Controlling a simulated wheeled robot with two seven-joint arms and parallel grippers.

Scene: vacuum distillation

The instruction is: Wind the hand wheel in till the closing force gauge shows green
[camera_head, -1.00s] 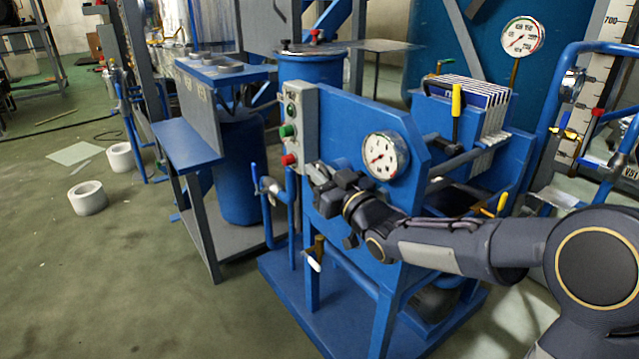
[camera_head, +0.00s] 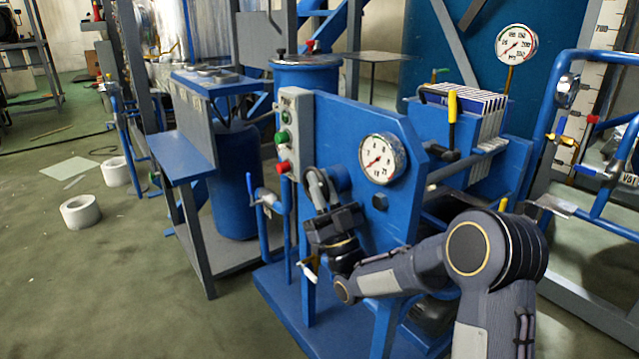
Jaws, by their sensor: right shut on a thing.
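The hand wheel (camera_head: 316,184) is a grey ring on the blue end plate of the press, partly hidden by my right gripper. My right gripper (camera_head: 325,208) is shut on the lower rim of the wheel, its arm coming up from the lower right. The closing force gauge (camera_head: 383,160) is a round white dial right of the wheel. Its red needle points to the lower left, and no green shows on its face at this size. My left gripper is out of view.
A control box with green and red buttons (camera_head: 283,150) is close left of the wheel. A yellow-handled lever (camera_head: 452,107) and a stack of white plates (camera_head: 487,115) are behind the gauge. Blue pipework (camera_head: 545,150) stands at the right. The floor at left holds white rings (camera_head: 80,211).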

